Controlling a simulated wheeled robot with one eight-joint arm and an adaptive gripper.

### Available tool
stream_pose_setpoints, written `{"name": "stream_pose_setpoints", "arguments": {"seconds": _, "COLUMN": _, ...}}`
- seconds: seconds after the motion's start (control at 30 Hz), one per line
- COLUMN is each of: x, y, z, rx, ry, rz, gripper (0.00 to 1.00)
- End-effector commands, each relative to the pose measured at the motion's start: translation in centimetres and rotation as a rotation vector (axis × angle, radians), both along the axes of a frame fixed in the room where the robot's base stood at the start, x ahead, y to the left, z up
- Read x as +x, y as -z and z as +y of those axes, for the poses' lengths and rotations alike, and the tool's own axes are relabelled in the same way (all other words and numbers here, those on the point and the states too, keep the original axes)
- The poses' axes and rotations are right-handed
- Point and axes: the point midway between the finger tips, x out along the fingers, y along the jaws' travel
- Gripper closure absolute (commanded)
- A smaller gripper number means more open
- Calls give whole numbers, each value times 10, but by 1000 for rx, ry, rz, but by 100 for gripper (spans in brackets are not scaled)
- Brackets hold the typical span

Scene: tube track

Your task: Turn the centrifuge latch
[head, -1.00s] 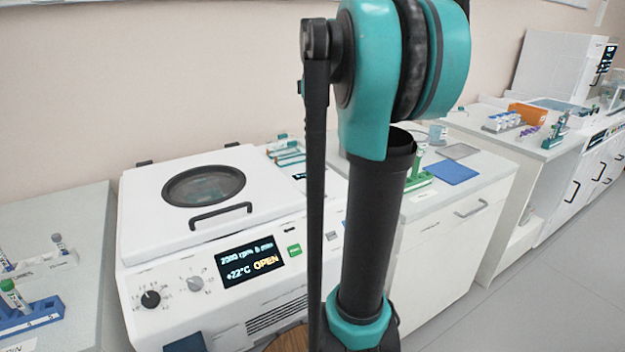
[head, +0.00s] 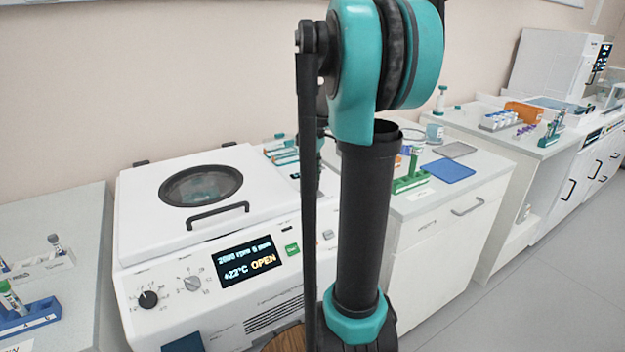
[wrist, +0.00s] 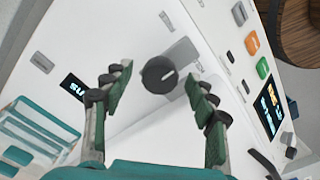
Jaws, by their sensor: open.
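In the wrist view, a dark round knob with a pale mark (wrist: 159,75), which looks like the latch, sits on the white casing beside a grey plate (wrist: 183,54). My gripper (wrist: 158,74) is open, its two fingers on either side of the knob in the picture. I cannot tell whether they touch it. My arm hides the gripper and the knob in the head view.
The lid's black handle (head: 217,214) is at the lid's front. A teal rack (wrist: 38,128) lies left in the wrist view, and a wooden round top (wrist: 300,30) is at its upper right. A bench with a green rack (head: 410,184) and blue mat (head: 447,171) stands to the right.

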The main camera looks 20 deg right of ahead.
Motion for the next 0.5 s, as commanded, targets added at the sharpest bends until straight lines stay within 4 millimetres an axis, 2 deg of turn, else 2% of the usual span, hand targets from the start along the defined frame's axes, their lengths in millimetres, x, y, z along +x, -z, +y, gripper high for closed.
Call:
{"name": "stream_pose_setpoints", "arguments": {"seconds": 0.23, "x": 0, "y": 1, "z": 0, "rx": 0, "ry": 0, "rz": 0, "gripper": 42}}
{"name": "stream_pose_setpoints", "arguments": {"seconds": 0.5, "x": 0, "y": 0, "z": 0, "rx": 0, "ry": 0, "rz": 0, "gripper": 76}}
